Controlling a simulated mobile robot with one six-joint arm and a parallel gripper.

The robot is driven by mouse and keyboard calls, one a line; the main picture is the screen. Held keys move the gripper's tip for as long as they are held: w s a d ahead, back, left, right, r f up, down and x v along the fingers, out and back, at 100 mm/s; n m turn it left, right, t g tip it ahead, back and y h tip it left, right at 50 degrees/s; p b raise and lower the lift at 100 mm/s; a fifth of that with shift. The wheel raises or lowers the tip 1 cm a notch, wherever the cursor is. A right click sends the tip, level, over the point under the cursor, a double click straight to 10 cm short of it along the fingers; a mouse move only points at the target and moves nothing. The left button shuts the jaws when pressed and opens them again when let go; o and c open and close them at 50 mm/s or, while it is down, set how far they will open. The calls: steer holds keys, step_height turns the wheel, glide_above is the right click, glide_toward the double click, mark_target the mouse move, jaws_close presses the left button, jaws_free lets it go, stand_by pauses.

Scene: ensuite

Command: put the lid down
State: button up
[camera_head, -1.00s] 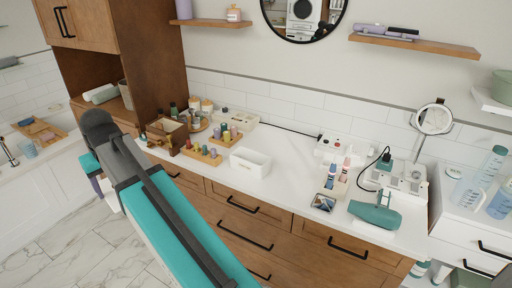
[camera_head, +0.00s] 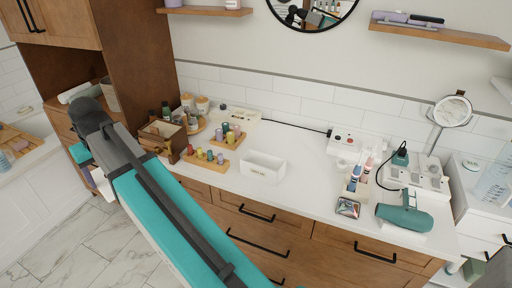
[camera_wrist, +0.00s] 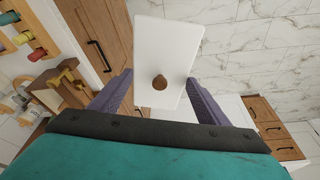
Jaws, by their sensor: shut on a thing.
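The lid (camera_wrist: 165,45) is a white rectangular plate with a round brown knob (camera_wrist: 160,83). In the wrist view it lies between the purple fingers of my gripper (camera_wrist: 159,79), which is shut on it. The floor and drawer fronts show beyond the lid, so it is held in the air, off the counter. In the head view my arm hides most of the gripper. A white open-topped box (camera_head: 263,167) stands on the counter, to the right of my arm.
Wooden racks of coloured spools (camera_head: 208,160) and a wooden box (camera_head: 163,135) stand left of the white box. A tray of bottles (camera_head: 356,182), a small framed item (camera_head: 347,208) and a teal hair dryer (camera_head: 404,219) are right. The counter between (camera_head: 305,180) is clear.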

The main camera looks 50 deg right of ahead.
steer(key=shift+w+a, duration=0.15)
steer(key=shift+w, duration=0.25)
steer(key=shift+w+d, duration=0.2)
steer(key=shift+d, duration=0.4)
steer(key=s+d+f+n, duration=0.1)
steer(key=d+f+n, duration=0.15)
steer(key=d, duration=3.35)
steer(key=s+d+f, duration=0.1)
steer(key=s+d, duration=0.6)
steer(key=d, duration=0.3)
steer(key=s+d+f+p, duration=0.1)
steer(key=s+d, duration=0.5)
steer(key=d, duration=0.5)
steer(key=s+d+f+n+y, duration=0.1)
steer(key=s+d, duration=0.6)
steer(key=d, duration=0.4)
steer(key=shift+s+d+f, duration=0.25)
steer(key=shift+s+f, duration=0.05)
steer(key=shift+s, duration=0.05)
steer(key=shift+f+p, duration=0.1)
steer(key=shift+p, duration=0.2)
